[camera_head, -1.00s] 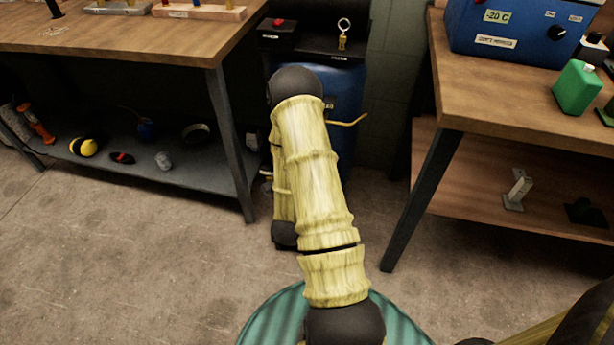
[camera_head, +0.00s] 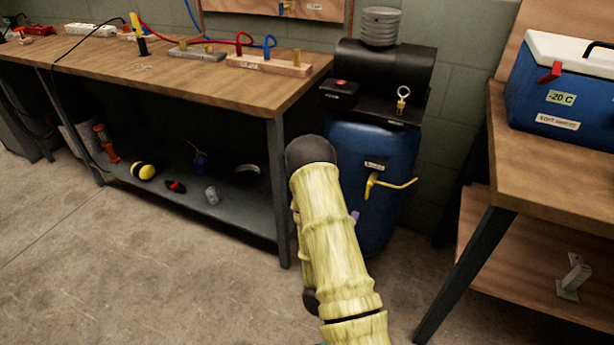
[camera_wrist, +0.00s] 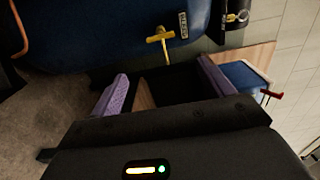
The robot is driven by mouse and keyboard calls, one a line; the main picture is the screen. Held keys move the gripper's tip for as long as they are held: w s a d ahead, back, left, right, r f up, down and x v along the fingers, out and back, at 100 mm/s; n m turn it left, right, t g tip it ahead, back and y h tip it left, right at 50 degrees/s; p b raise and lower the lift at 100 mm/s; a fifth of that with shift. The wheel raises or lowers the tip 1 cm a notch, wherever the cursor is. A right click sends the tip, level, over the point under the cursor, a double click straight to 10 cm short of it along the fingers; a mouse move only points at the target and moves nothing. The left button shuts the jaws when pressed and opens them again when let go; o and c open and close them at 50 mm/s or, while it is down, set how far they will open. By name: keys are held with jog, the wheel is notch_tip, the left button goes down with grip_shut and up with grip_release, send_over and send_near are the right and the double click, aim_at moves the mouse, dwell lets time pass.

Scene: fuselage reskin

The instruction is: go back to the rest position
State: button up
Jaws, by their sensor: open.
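My gripper (camera_wrist: 160,95) shows in the wrist view with its two purple-padded fingers wide apart. It is open, and nothing is between the fingers. Beyond them are the blue tank (camera_wrist: 110,35) with its yellow valve handle (camera_wrist: 160,42) and, to the right, part of a wooden bench. In the head view my yellow-sleeved arm reaches up the middle of the picture, in front of the blue tank (camera_head: 375,145). The gripper is mostly hidden behind the arm there; only a small purple bit shows beside the sleeve.
A wooden workbench (camera_head: 200,75) with a lower shelf (camera_head: 225,208) of small items stands left. At right, a second bench (camera_head: 540,165) carries a blue cooler (camera_head: 560,95). The tank's yellow handle (camera_head: 390,184) sticks out near my arm. Concrete floor (camera_head: 130,270) is clear at front left.

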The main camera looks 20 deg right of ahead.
jog(key=w+a+r+n+g+y, duration=0.1)
jog(key=w+a+n+g+y, duration=0.1)
jog(key=a+n+y, duration=0.4)
jog(key=w+a+r+n+g+y, duration=0.1)
jog(key=w+a+r+n+y, duration=0.2)
jog(key=a+n, duration=0.35)
jog(key=s+a+r+n+g+y, duration=0.2)
jog(key=s+a+r+n+g, duration=0.15)
jog(key=s+n, duration=0.4)
jog(key=s+a+r+n+g+y, duration=0.35)
jog(key=s+n, duration=0.25)
jog(key=n, duration=0.2)
notch_tip(320, 180, up, 31)
jog(key=p, duration=3.2)
jog(key=shift+w+a+t+h, duration=0.15)
jog(key=shift+a+t+h, duration=0.1)
jog(key=shift+t+h, duration=0.2)
